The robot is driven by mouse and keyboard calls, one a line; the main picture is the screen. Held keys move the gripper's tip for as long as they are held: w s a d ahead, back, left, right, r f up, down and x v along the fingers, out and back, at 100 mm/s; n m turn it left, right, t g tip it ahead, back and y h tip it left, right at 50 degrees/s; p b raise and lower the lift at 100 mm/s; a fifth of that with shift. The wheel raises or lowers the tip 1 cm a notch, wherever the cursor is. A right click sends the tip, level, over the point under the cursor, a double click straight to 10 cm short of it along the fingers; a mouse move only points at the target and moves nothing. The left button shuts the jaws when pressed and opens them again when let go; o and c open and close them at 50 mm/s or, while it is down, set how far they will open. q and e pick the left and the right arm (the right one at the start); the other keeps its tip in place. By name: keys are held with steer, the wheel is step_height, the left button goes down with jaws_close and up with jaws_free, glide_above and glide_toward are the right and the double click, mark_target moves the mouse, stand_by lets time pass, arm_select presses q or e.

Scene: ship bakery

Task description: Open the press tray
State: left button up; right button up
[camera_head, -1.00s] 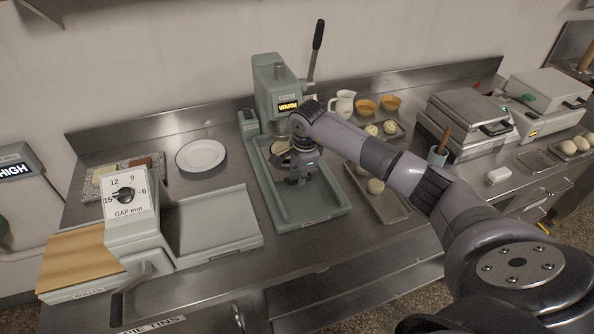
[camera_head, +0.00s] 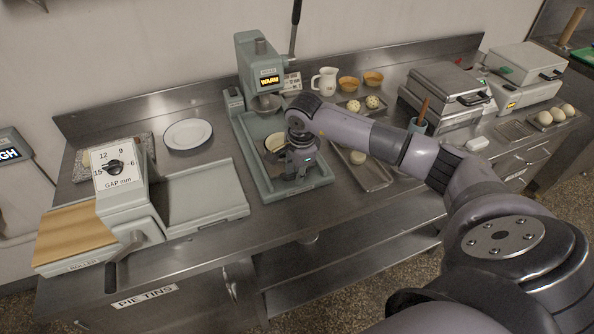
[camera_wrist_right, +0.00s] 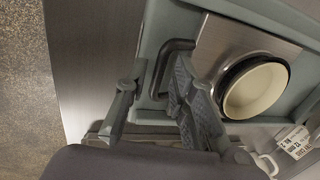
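The press (camera_head: 247,63) is a grey-green machine with a "WARM" display, a raised lever and a long base with raised rims. Its metal press tray (camera_wrist_right: 222,48) shows in the wrist view, with a cream round tin in a dark ring (camera_wrist_right: 257,88) on it. The tray's dark loop handle (camera_wrist_right: 174,45) is at its front edge. My right gripper (camera_head: 293,170) is over the front part of the base and hides much of the tray. In the wrist view its fingers (camera_wrist_right: 155,82) are apart, one on each side of the handle; contact is unclear. My left gripper is out of view.
A dough roller with a gap dial (camera_head: 114,168) stands left of the press. A long tray (camera_head: 372,176) with a dough ball lies close to its right. A white jug (camera_head: 327,80), bowls and hinged irons (camera_head: 448,88) stand farther right. The counter's front edge is near.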

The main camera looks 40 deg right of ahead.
steer(key=shift+o, duration=0.4)
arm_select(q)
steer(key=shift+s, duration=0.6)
arm_select(e)
step_height(320, 180, up, 12)
steer(key=s, duration=0.2)
steer(key=shift+a, duration=0.2)
steer(key=shift+f, duration=0.1)
